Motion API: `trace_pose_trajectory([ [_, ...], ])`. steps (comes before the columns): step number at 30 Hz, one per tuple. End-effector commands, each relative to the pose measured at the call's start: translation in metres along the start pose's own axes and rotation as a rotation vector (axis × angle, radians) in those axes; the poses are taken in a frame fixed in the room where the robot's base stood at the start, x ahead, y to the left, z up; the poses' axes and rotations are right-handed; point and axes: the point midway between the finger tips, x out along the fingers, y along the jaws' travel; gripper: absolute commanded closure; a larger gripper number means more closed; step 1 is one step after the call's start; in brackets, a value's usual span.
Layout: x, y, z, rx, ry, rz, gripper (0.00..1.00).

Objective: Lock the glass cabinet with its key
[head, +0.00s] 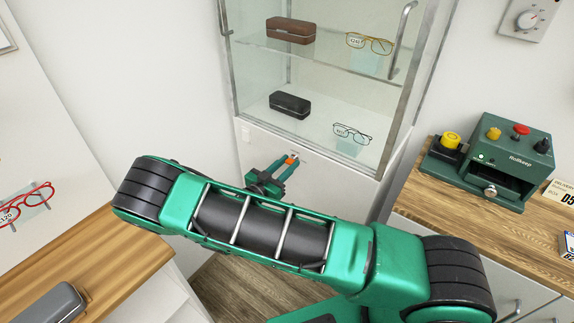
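The glass cabinet (238,82) stands at the centre back, with a metal-framed glass front, a bar handle (403,40) on the right and a white lower panel. Its glass front looks closed. My gripper (289,163) is in front of the white panel, just below the glass, pointing up and away. Its fingers are around a small orange piece (291,160), which looks like the key's head. A small grey part shows just beyond it. I cannot tell whether the key is in a lock; the lock itself is not clear at this size.
Inside the cabinet are a brown case (290,30), a black case (290,104) and two pairs of glasses. A green device (490,160) stands on the right wooden counter (435,204). A grey case (48,304) and red glasses (25,204) are at left. My arm crosses the foreground.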

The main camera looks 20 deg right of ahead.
Motion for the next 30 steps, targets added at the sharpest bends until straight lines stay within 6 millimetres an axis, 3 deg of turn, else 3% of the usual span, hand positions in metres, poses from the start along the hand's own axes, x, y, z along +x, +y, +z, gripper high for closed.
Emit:
trace_pose_trajectory([
  [14, -0.0004, -0.0041, -0.0006, -0.113, 0.0, -0.007, 0.94],
  [30, -0.0026, -0.009, -0.0002, -0.594, 0.004, -0.014, 0.94],
])
